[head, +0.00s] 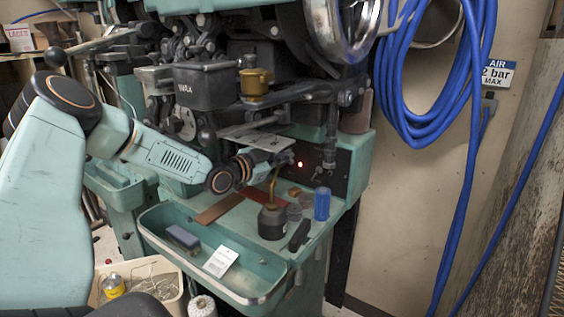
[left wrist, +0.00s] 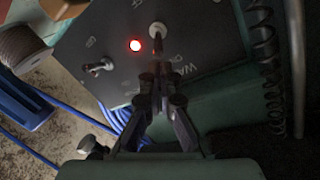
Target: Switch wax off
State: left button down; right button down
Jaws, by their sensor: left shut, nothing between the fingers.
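A dark control panel (head: 338,172) is on the machine, and it fills the upper part of the left wrist view (left wrist: 112,22). A red lamp (left wrist: 135,45) glows on it; it also shows in the head view (head: 300,164). A toggle switch (left wrist: 157,32) sits right of the lamp, beside lettering that starts "WA", partly hidden. Another toggle (left wrist: 99,66) sits lower left. My left gripper (left wrist: 160,82) is shut and empty, its tips just below the upper toggle; I cannot tell whether they touch it. In the head view it reaches the panel (head: 286,159). My right gripper is out of view.
Below the arm, a green tray (head: 265,290) holds a dark block (head: 183,236) and a white tag (head: 220,262). An oil can (head: 271,222) and a blue spool (head: 321,204) stand near the panel. Blue hose (head: 430,115) hangs at right.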

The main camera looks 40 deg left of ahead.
pick_arm(q)
jog(key=shift+f, duration=0.25)
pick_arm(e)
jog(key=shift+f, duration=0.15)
pick_arm(q)
jog(key=shift+a, duration=0.1)
